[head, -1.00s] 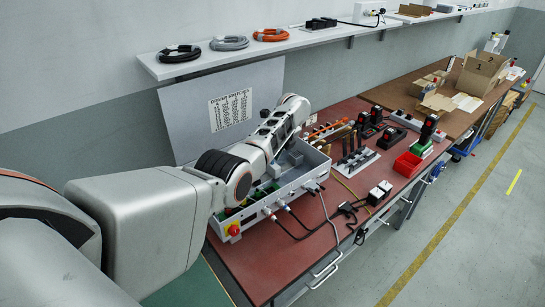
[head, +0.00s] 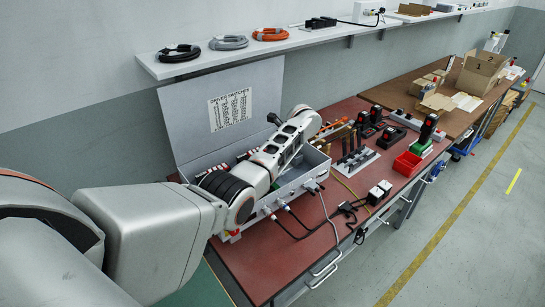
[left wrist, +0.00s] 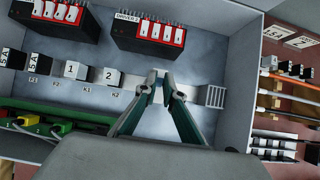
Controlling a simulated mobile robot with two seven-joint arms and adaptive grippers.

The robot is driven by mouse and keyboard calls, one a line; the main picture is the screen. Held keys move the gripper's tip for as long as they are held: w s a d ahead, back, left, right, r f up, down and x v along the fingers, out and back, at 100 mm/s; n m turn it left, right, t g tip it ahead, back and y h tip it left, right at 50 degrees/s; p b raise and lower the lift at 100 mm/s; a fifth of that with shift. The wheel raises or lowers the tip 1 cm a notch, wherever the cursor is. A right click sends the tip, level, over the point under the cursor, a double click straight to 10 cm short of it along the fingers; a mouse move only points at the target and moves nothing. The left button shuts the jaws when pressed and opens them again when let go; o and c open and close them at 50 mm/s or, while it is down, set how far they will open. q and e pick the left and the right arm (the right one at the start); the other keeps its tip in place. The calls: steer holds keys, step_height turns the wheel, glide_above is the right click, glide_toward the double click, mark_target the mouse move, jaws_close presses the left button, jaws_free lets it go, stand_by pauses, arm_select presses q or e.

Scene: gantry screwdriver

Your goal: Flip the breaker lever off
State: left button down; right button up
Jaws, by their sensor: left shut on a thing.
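In the left wrist view, my left gripper (left wrist: 162,96) reaches down into an open grey control box (left wrist: 232,75). Its fingertips are close together, shut on a small part at the row of devices. That part is mostly hidden by the fingers; by its place I take it for the breaker lever, but its position cannot be read. In the head view the box (head: 291,194) stands on the red bench, and my left arm covers much of its inside and hides the fingers. My right gripper does not show.
The row holds blocks marked 1 (left wrist: 76,70) and 2 (left wrist: 108,75), with a light ribbed part (left wrist: 213,96) to the right. Black-and-red driver modules (left wrist: 150,36) line the far side. The raised lid (head: 180,115) stands behind. Cables and a red bin (head: 407,164) lie right.

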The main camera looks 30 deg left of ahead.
arm_select(q)
steer(key=shift+s+d+f+t+y, duration=0.2)
steer(key=shift+d+t+y, duration=0.25)
steer(key=shift+y, duration=0.65)
steer(key=shift+s+d+f+t+y, duration=0.15)
steer(key=shift+d+t+y, duration=0.25)
steer(key=shift+y, duration=0.7)
steer(key=c, duration=2.2)
jaws_free()
steer(key=shift+o, duration=0.2)
steer(key=shift+r, duration=0.1)
steer(key=v, duration=1.2)
steer(key=shift+s, duration=0.15)
